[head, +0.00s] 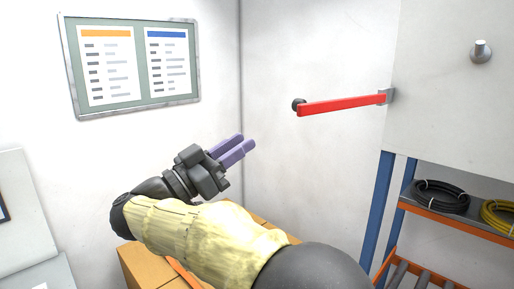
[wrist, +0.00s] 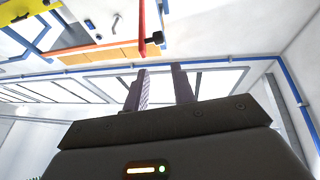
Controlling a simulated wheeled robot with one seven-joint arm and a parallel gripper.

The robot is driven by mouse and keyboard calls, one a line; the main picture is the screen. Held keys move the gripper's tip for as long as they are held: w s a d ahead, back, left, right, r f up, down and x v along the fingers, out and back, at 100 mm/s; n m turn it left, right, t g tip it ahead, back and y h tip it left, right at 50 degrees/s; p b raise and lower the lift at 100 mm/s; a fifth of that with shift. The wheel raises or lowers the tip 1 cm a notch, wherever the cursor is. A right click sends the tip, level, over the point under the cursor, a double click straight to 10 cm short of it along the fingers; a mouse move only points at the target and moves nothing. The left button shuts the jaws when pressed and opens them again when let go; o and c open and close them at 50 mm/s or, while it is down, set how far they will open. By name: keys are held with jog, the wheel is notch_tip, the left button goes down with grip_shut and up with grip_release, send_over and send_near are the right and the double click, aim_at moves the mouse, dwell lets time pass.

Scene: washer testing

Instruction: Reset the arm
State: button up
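My gripper (head: 240,147) is raised at the middle of the head view, with two purple fingers pointing up and to the right. My arm comes up from the bottom in a cream sleeve. In the wrist view the two fingers of my gripper (wrist: 160,88) stand apart with a clear gap and nothing between them. The gripper is open and empty, touching nothing that I can see.
A red bar (head: 342,105) juts along the wall to the right of my gripper. A framed notice board (head: 130,108) hangs at the left. A blue-framed shelf (head: 458,222) holds black and yellow coils. Cardboard boxes (head: 140,268) stand below my arm.

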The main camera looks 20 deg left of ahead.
jog(key=w+d+f+n+t+y+b, duration=0.1)
jog(key=w+d+f+n+t+y, duration=0.1)
jog(key=w+n+t+y, duration=0.3)
jog(key=w+d+f+n+y, duration=0.2)
jog(key=w+n+y, duration=0.1)
jog(key=w+y, duration=0.3)
jog(key=w+d+f+n+g+y, duration=0.35)
jog(key=f+y, duration=0.25)
jog(key=f, duration=0.2)
jog(key=s+d+f+g+b, duration=0.1)
jog(key=d+f+g, duration=0.2)
jog(key=d+f, duration=0.35)
jog(key=s+d+f+g, duration=0.2)
jog(key=d+f+g, duration=0.1)
jog(key=f, duration=0.6)
jog(key=s+d+f+m+g+h, duration=0.1)
jog(key=s+d+f+m+g, duration=0.1)
jog(key=s+d+f+g, duration=0.3)
jog(key=s+d+f+m+g+h+b, duration=0.1)
jog(key=s+d+f+g, duration=0.4)
jog(key=s+d+f, duration=0.6)
jog(key=s, duration=0.5)
jog(key=shift+s+m+h, duration=0.25)
jog(key=shift+m+h, duration=0.05)
jog(key=shift+m, duration=0.05)
jog(key=shift+w+d+f, duration=0.1)
jog(key=shift+d, duration=0.05)
